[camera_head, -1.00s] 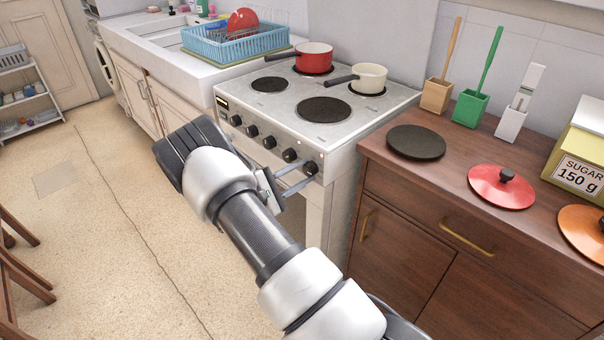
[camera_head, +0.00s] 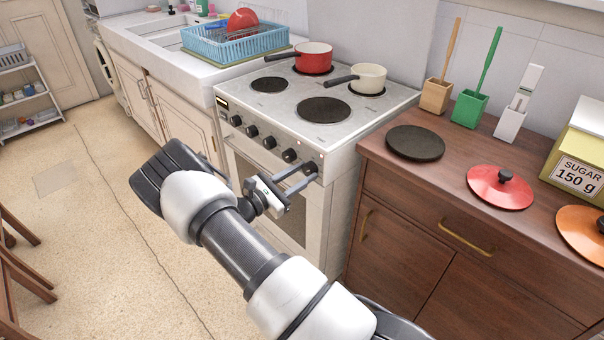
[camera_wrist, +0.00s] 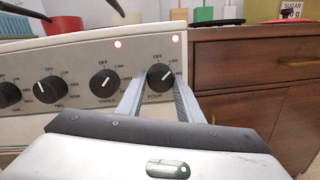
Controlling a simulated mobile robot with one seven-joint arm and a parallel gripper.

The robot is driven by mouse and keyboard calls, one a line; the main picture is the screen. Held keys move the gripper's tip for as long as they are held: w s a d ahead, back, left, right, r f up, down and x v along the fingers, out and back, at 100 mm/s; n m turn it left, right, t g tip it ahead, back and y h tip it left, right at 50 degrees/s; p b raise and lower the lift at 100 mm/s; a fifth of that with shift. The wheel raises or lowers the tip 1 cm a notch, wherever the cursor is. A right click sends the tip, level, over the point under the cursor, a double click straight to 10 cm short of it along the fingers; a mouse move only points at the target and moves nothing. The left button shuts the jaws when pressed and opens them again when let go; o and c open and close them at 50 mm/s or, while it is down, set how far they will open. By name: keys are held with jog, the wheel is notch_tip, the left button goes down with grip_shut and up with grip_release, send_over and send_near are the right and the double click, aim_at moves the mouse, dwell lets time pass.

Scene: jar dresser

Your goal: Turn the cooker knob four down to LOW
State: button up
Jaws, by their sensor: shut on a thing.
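Knob four (camera_wrist: 160,77) is the rightmost black knob on the white cooker's (camera_head: 345,130) front panel. In the wrist view it sits between the two grey fingers of my gripper (camera_wrist: 160,88), above the label FOUR. My gripper (camera_head: 309,174) is shut on it; in the head view the fingers hide most of the knob. Its white line appears to point to the upper right, between OFF at the top and MED at the right.
Knob three (camera_wrist: 104,83) is close to the left finger. Two red lights (camera_wrist: 118,44) glow on the panel. A red pan (camera_head: 314,58) and a cream pan (camera_head: 368,78) stand on the hob. A brown cabinet (camera_head: 450,200) stands close on the right.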

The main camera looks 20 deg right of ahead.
jog(key=shift+n, duration=0.3)
jog(key=o, duration=1.1)
jog(key=shift+c, duration=0.2)
jog(key=shift+a, duration=0.1)
jog(key=p+v, duration=0.1)
jog(key=v, duration=1.6)
jog(key=shift+a, duration=0.2)
